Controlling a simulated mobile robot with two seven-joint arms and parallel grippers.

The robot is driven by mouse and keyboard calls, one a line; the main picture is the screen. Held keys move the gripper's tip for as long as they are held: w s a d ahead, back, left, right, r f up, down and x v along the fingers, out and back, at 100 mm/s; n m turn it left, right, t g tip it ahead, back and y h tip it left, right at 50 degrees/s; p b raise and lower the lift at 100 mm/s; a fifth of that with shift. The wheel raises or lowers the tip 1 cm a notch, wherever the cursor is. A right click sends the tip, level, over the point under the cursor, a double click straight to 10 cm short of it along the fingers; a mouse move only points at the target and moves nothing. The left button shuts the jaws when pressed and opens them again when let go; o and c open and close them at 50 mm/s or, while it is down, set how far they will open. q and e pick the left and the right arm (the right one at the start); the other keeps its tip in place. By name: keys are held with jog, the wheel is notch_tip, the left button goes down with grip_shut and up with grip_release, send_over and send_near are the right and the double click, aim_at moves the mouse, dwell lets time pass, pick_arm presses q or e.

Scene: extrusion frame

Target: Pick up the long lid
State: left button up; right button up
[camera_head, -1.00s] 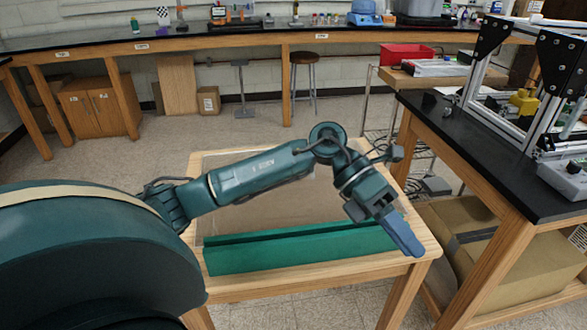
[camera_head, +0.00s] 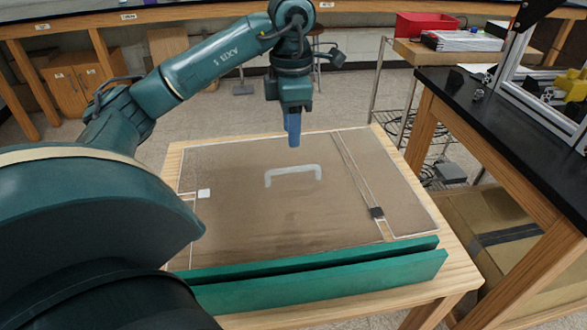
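A long flat brown panel (camera_head: 240,205), which looks like the lid, lies on the small wooden table. It has thin white edges and a white arched handle (camera_head: 293,175) near its middle. My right gripper is not in view.
A green two-bar ledge (camera_head: 320,280) runs along the near side of the wooden table (camera_head: 461,270). A black-topped bench (camera_head: 500,125) with a metal frame stands close on the right. A cardboard box (camera_head: 500,235) sits beneath it.

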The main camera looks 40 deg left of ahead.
pick_arm(q)
jog(key=b, duration=0.1)
send_over(292, 169)
notch_tip(292, 169, down, 4)
jog(key=shift+f, duration=0.25)
jog(key=f, duration=0.5)
jog(key=shift+w+f, duration=0.1)
jog(key=shift+w, duration=0.15)
grip_shut()
dwell(0.9)
